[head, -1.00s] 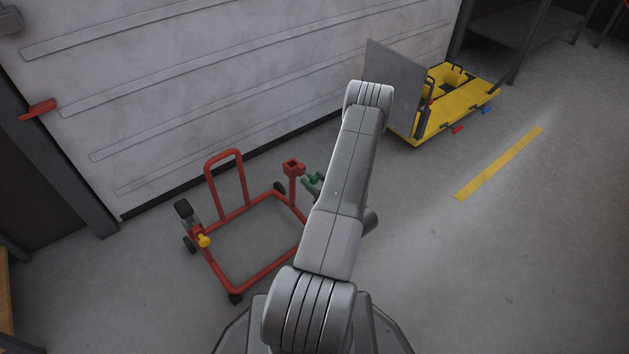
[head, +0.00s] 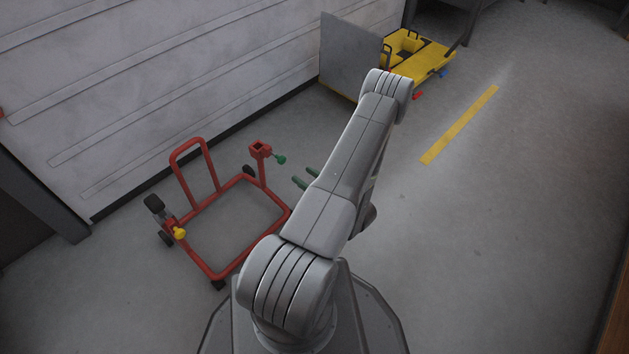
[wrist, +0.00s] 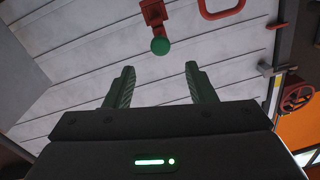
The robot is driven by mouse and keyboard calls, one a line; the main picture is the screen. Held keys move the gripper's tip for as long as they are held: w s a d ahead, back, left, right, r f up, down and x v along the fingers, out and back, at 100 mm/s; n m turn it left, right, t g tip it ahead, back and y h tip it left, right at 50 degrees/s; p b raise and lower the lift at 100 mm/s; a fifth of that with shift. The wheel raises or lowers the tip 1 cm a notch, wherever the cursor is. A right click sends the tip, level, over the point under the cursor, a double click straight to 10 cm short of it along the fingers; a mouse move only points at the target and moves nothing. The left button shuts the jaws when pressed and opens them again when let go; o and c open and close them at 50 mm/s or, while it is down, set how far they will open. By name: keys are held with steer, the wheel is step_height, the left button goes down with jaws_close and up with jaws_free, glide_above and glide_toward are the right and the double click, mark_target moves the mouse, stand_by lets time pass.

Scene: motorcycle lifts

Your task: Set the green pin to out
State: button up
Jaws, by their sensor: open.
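The green pin (head: 281,159) has a round green knob on a short stem. It sticks out to the right from the red socket (head: 260,149) on top of a post of the red wheeled frame. In the wrist view the green knob (wrist: 160,46) hangs below the red socket (wrist: 153,12), ahead of the fingertips and above the gap between them. My gripper (head: 306,176) has green fingers and is open and empty. It is to the right of the pin and apart from it. The wrist view shows both fingers (wrist: 160,80) spread.
The red frame (head: 247,256) has a yellow knob (head: 180,233) at its left side and stands on wheels. A grey roller door (head: 150,75) is behind it. A yellow lift (head: 425,62) with a grey panel (head: 350,55) stands at the back. The floor on the right is clear.

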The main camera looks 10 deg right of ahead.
mark_target(284, 161)
steer(key=shift+v, duration=1.65)
steer(key=shift+w+a, duration=0.1)
steer(key=shift+b+x, duration=1.3)
steer(key=shift+x, duration=5.45)
